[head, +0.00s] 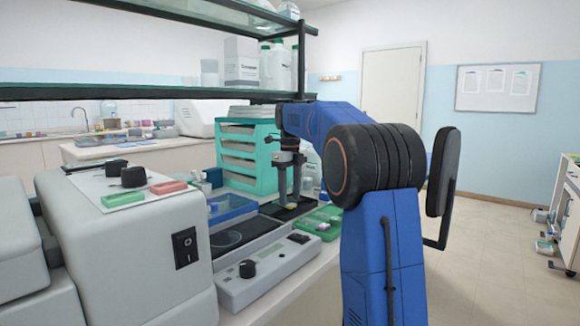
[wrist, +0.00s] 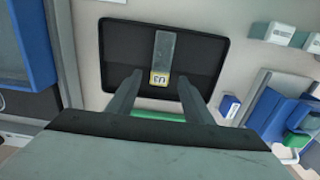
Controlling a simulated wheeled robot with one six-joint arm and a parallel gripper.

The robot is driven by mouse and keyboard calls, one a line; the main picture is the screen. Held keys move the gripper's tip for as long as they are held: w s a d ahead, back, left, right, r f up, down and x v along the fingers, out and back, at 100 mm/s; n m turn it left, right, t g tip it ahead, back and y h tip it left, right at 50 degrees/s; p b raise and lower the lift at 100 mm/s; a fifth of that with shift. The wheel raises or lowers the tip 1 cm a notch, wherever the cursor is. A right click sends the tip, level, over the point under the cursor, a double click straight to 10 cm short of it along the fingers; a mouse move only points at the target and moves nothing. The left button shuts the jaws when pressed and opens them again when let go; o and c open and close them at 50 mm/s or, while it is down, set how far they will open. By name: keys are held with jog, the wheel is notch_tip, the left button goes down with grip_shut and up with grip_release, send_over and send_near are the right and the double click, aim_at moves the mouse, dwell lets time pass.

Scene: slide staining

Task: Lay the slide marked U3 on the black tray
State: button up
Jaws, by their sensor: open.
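The slide (wrist: 164,50) lies on the black tray (wrist: 122,45). It is a narrow grey strip with a yellow label end (wrist: 160,78), whose marking is upside down and looks like U3. In the wrist view, my gripper (wrist: 159,76) is open, with one finger on each side of the label end and a gap at both sides. In the head view, my gripper (head: 290,190) points down over the black tray (head: 270,210), and the slide is too small there to read.
A green holder (head: 318,222) with pale pieces stands right of the tray. A blue tray (head: 230,207) and a grey device with a knob (head: 265,270) are on the left and in front. Teal drawers (head: 245,160) stand behind. Small white boxes (wrist: 280,33) show in the wrist view.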

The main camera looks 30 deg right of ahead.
notch_tip(320, 180, up, 16)
dwell(0.5)
jog(key=shift+s+f, duration=0.1)
jog(key=shift+f, duration=0.05)
